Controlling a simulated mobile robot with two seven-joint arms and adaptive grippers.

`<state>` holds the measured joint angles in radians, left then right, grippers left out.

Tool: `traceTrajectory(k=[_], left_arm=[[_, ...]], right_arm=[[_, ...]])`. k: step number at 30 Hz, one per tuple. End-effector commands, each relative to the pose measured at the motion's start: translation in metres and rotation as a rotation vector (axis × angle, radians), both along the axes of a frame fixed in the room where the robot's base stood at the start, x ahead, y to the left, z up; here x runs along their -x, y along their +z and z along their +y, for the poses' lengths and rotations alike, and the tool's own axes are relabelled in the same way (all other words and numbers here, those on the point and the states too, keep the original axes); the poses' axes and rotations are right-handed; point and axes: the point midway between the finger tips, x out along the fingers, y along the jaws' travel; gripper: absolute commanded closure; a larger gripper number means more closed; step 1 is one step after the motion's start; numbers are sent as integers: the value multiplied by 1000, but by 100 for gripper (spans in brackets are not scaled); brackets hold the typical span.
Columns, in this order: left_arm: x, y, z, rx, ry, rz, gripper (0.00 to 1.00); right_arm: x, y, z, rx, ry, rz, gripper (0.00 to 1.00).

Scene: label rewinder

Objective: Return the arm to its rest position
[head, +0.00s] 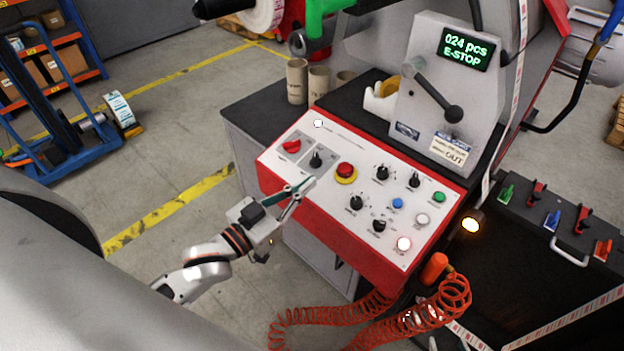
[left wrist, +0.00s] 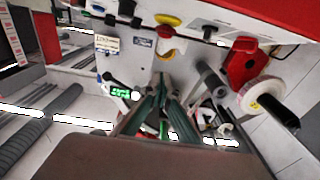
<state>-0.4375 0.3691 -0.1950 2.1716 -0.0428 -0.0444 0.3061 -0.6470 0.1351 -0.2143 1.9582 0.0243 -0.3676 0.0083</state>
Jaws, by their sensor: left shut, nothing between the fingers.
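My left arm reaches in from the lower left in the head view. My left gripper (head: 307,183) is in front of the left part of the white and red control panel (head: 330,200), below the black selector knob (head: 316,159) and left of the red emergency button (head: 345,169) with its yellow ring. I cannot tell how far the fingertips are from the panel. In the left wrist view the fingers (left wrist: 164,82) come together with nothing between them. My right gripper is not in view.
The display (head: 466,48) reads "024 pcs E-STOP". Several knobs and buttons fill the panel. An orange coiled hose (head: 445,300) hangs below it. A dark cart (head: 540,270) with coloured clamps stands at right. Cardboard cores (head: 297,80) stand behind the panel. Open floor lies left.

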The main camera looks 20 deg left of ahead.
Motion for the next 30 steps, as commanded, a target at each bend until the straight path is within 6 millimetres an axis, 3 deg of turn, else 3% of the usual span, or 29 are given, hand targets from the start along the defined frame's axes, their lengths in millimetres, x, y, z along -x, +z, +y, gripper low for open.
traceTrajectory(k=[11, 14, 17, 21, 24, 27, 30], left_arm=[[2, -6, 0, -6, 5, 13, 100], [8, -35, 1, -37, 27, 72, 100], [23, -87, 2, -93, 60, 179, 100], [59, -164, -1, -189, 86, 349, 100], [86, -207, -5, -248, 86, 451, 100], [108, -236, -9, -287, 79, 522, 100], [120, -250, -12, -310, 74, 560, 100]], right_arm=[[0, 1, -3, 4, -2, -2, 60], [0, 0, -3, 4, -2, -2, 60], [0, 0, -3, 5, -2, -1, 60], [0, -1, -4, 6, -1, 1, 60], [1, -2, -4, 7, -2, 3, 60], [1, -2, -4, 7, -2, 4, 60], [2, -3, -4, 7, -2, 5, 60]])
